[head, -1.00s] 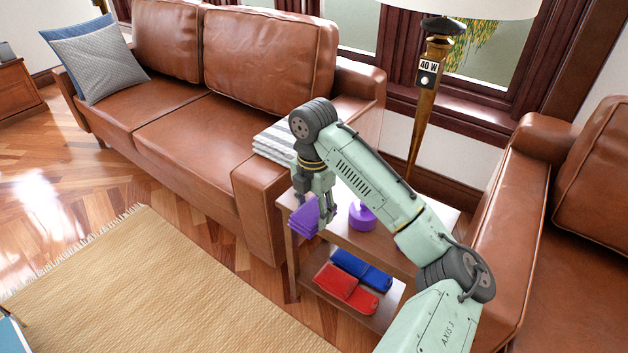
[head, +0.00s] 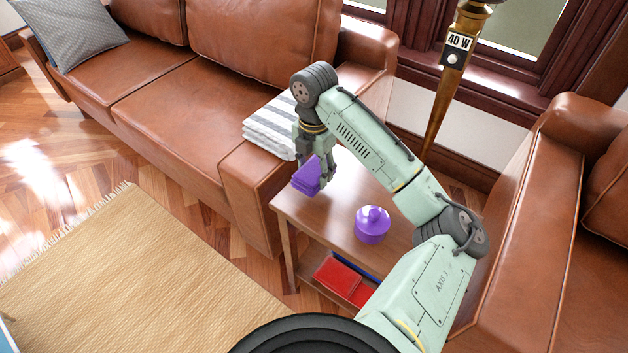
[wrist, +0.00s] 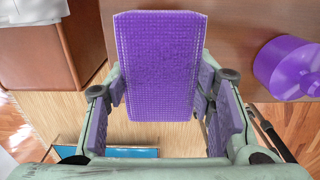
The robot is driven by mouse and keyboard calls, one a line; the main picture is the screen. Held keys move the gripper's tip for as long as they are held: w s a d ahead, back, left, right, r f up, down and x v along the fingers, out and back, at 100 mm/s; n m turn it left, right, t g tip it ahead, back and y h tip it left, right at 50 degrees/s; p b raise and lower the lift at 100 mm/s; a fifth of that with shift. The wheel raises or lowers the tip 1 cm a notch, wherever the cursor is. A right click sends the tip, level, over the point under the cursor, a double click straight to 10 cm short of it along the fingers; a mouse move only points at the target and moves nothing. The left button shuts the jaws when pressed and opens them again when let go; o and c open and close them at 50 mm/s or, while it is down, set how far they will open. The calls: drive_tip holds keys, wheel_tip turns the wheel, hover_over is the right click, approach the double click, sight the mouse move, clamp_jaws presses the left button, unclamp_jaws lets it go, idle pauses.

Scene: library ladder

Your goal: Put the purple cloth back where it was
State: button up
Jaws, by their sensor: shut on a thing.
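The purple cloth (head: 307,177) is a folded pad held in my gripper (head: 316,165), near the left edge of the wooden side table (head: 330,216). In the wrist view the cloth (wrist: 160,60) sits between the fingers of my gripper (wrist: 160,98), which are shut on it. That view shows the table edge and the rug behind it. How high the cloth is above the table is hard to tell. On the table's lower shelf are a red cloth (head: 338,277) and a blue cloth (head: 357,265), partly hidden by the tabletop and my arm.
A purple lidded pot (head: 372,226) stands on the tabletop, right of the cloth. A striped folded towel (head: 270,127) lies on the arm of the leather sofa (head: 180,105), close to my gripper. A lamp post (head: 452,85) and an armchair (head: 540,200) are right. Rug (head: 130,270) lies in front.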

sight(313, 168)
drive_tip(key=shift+f, duration=2.55)
drive_tip(key=shift+f, duration=0.1)
drive_tip(key=shift+f, duration=0.15)
drive_tip(key=o, duration=1.1)
wheel_tip(313, 168, up, 13)
drive_tip(key=shift+f, duration=0.2)
